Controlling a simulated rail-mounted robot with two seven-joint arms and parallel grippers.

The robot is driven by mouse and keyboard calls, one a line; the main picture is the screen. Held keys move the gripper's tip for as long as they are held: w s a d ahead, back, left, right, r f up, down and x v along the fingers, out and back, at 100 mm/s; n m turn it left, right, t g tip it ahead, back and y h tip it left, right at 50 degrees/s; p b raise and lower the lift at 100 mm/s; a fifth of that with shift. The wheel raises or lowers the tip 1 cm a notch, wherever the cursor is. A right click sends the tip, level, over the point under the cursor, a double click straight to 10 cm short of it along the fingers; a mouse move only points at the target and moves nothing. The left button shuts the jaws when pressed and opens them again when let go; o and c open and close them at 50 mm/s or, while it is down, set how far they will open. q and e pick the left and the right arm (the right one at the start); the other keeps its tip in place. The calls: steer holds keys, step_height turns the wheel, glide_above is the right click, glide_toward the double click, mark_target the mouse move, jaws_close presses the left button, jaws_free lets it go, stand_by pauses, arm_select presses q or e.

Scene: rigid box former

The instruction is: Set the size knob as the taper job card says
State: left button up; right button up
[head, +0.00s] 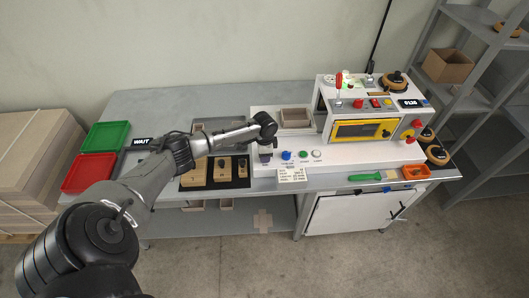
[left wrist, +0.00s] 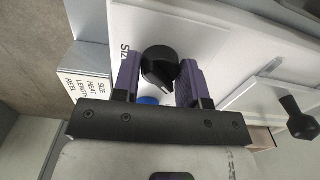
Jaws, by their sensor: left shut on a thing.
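The size knob (left wrist: 160,67) is black and round with a pointer ridge, beside the letters "SIZ" on the white machine panel. In the left wrist view it sits between the two purple fingers of my left gripper (left wrist: 158,80), which is shut on it. In the head view my left gripper (head: 265,154) reaches down at the left end of the machine's front ledge and hides the knob. The job card (head: 292,174) stands at the front edge, too small to read fully; in the left wrist view its edge (left wrist: 88,88) shows "SIZE, HEAT, LENGTH, REEL".
Blue, green and white buttons (head: 303,155) sit right of the gripper. The machine (head: 365,110) has a yellow-framed window and a display. Red (head: 89,173) and green trays (head: 106,136) are at left.

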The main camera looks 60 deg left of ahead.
arm_select(q)
steer(key=shift+m, duration=0.3)
steer(key=o, duration=0.9)
steer(key=shift+r, duration=0.15)
steer(key=shift+r, duration=0.35)
step_height(320, 180, up, 13)
steer(key=shift+f+p, duration=0.1)
steer(key=shift+p, duration=0.7)
